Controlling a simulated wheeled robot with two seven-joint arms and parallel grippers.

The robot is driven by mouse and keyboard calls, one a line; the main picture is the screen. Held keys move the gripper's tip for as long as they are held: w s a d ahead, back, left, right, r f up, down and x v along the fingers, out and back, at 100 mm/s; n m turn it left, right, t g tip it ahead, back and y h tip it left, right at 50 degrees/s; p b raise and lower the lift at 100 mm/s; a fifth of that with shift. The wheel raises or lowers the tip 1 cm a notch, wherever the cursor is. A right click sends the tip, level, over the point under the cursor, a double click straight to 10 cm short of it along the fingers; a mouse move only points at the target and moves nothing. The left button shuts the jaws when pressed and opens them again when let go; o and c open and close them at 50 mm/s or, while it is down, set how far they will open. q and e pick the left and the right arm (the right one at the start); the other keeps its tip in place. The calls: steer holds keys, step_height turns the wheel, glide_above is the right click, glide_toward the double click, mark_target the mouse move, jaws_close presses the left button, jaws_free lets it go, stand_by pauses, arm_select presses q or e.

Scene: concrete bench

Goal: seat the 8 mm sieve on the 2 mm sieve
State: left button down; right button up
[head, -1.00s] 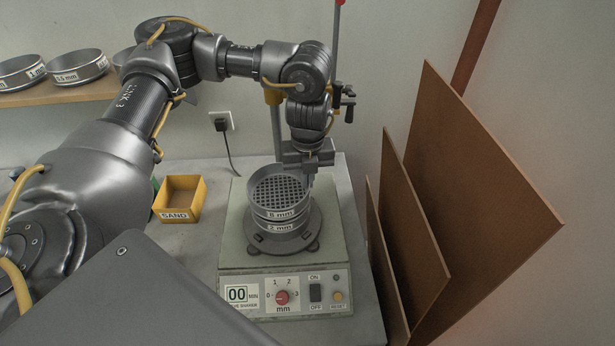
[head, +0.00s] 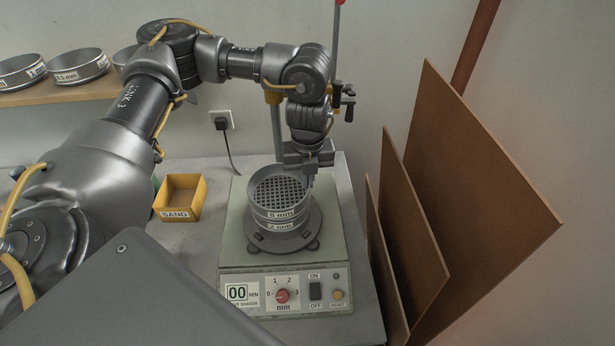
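The 8 mm sieve (head: 281,214) is a round grey metal sieve with a coarse grid and a white label. It sits level and in line on top of the 2 mm sieve (head: 280,227), with no gap that I can see. The 2 mm sieve stands on the round plate of the shaker (head: 232,245). My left gripper (head: 309,180) is at the right back part of the 8 mm sieve's rim, pointing down. Its fingers appear closed on the rim, though the far finger is partly hidden. My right gripper is not in view.
A yellow SAND box (head: 181,214) stands left of the shaker. More sieves (head: 79,66) rest on a wooden shelf (head: 60,98) at the back left. A thin upright rod (head: 336,40) rises behind my gripper. Brown boards (head: 470,200) lean on the wall at the right.

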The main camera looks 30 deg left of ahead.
arm_select(q)
steer(key=shift+f, duration=0.35)
stand_by(0.3)
steer(key=c, duration=1.6)
jaws_free()
step_height(320, 180, up, 11)
steer(key=shift+f+b, duration=0.1)
steer(key=shift+b, duration=0.9)
steer(key=shift+s, duration=0.1)
